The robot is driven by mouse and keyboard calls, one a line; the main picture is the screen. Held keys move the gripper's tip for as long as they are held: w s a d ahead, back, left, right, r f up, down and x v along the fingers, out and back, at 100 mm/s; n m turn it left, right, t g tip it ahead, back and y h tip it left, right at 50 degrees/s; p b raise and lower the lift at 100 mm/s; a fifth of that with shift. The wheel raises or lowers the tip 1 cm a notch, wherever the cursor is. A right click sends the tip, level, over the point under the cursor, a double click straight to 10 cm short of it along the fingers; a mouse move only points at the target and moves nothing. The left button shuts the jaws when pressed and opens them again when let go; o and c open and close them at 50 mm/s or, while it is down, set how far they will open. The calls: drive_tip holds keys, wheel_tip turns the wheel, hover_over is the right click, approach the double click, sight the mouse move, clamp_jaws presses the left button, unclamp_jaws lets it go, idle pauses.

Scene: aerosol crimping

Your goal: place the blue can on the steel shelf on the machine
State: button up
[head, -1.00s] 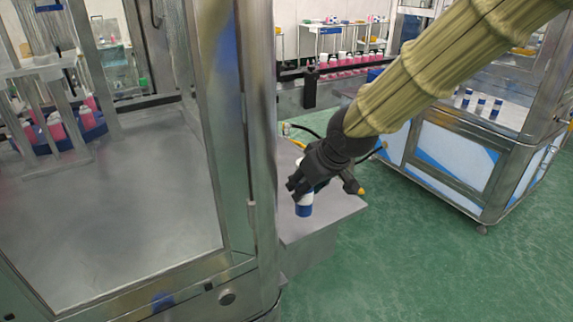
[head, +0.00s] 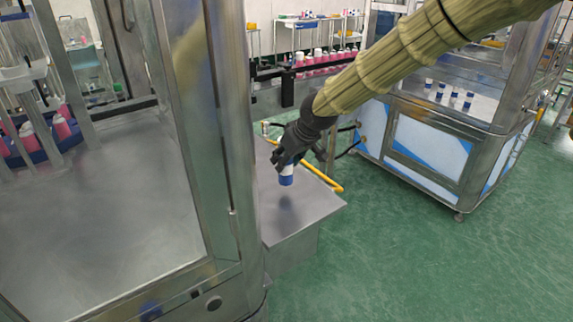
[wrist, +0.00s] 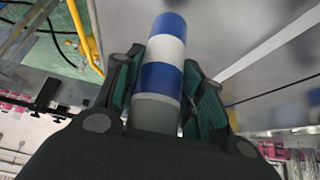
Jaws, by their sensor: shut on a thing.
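My gripper (head: 287,163) is shut on the blue can (head: 286,180), which has blue and white bands. In the head view the can hangs from the fingers above the steel shelf (head: 310,222), with a dark shadow on the shelf below it, so it looks apart from the surface. In the wrist view the can (wrist: 163,75) sits between the two green-padded fingers, its blue end pointing away from my gripper. My fingers cover part of the can in the head view.
The machine's steel frame post (head: 236,150) stands close left of the shelf. A yellow pipe (head: 322,178) runs along the shelf's back right. Several similar cans (head: 453,96) stand in another machine at right. Green floor (head: 390,255) is clear at front right.

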drive_tip(key=shift+w, duration=0.55)
drive_tip(key=shift+f+p, duration=0.5)
drive_tip(key=shift+f, duration=1.25)
drive_tip(key=shift+f, duration=0.15)
drive_tip(key=o, duration=1.1)
drive_tip(key=b+v, duration=0.1)
drive_tip(key=v, duration=1.1)
drive_tip(key=shift+w, duration=0.1)
